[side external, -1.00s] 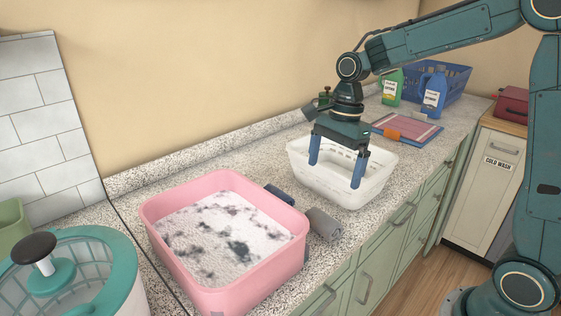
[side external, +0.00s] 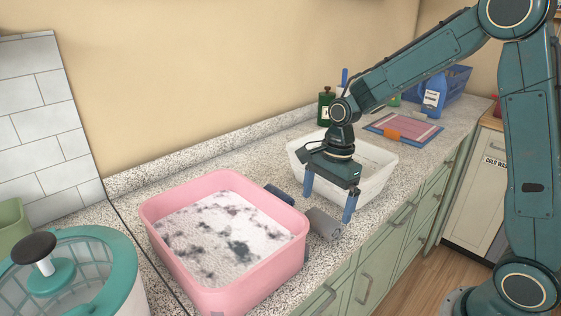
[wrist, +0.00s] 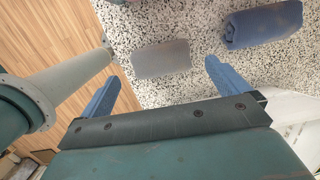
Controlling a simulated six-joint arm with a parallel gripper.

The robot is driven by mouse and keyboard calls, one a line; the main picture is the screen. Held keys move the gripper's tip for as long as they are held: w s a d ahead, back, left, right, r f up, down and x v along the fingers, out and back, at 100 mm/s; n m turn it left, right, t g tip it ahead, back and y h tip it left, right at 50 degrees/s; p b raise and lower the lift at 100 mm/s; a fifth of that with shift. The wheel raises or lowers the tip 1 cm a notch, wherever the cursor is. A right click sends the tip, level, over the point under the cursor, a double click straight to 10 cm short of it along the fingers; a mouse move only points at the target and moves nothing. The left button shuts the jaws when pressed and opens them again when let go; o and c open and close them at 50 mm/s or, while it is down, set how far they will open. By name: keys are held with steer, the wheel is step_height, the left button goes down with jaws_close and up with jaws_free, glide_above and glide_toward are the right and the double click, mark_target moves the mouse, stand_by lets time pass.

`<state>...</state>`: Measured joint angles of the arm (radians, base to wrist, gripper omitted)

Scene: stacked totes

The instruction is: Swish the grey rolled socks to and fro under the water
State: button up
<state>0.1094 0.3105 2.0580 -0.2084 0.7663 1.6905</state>
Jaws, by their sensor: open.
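The grey rolled socks (side external: 324,224) lie on the speckled counter, just right of the pink tub. They also show in the wrist view (wrist: 160,59), ahead of the fingertips and between their lines. The pink tub (side external: 277,265) holds a whitish surface with dark patches; I cannot tell whether it is foam on water. My gripper (side external: 328,207) is open and empty, with its two blue fingers pointing down above and just behind the grey socks. In the wrist view my gripper (wrist: 162,72) has a finger on either side, apart from the socks.
A dark blue roll (side external: 279,194) lies by the tub's back edge. A white basin (side external: 381,183) stands behind my gripper. Farther back are a green bottle (side external: 326,106), a pink-and-blue board (side external: 405,127) and a blue crate (side external: 456,82). A teal-lidded spinner (side external: 85,270) stands at front left.

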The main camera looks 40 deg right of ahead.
mark_target(323, 214)
steer(key=shift+w+a+f, duration=0.1)
steer(key=shift+a+f, duration=0.1)
steer(key=shift+f, duration=1.1)
steer(key=shift+a+f, duration=0.2)
steer(key=shift+f, duration=1.05)
steer(key=c, duration=1)
steer(key=shift+r, duration=0.15)
step_height(323, 214, up, 20)
steer(key=shift+f, duration=0.1)
steer(key=shift+w+a, duration=0.1)
steer(key=w+a+f+n, duration=0.1)
steer(key=w+a+n, duration=0.1)
steer(key=a, duration=0.4)
steer(key=w+a+f+n, duration=0.2)
steer(key=w+a, duration=0.3)
steer(key=a, duration=0.2)
steer(key=w+a+f+n+g, duration=0.1)
steer(key=w+a, duration=0.2)
steer(key=a, duration=0.4)
steer(key=shift+w+a+f+n, duration=0.15)
steer(key=shift+w+f+n, duration=0.1)
steer(key=shift+n, duration=0.15)
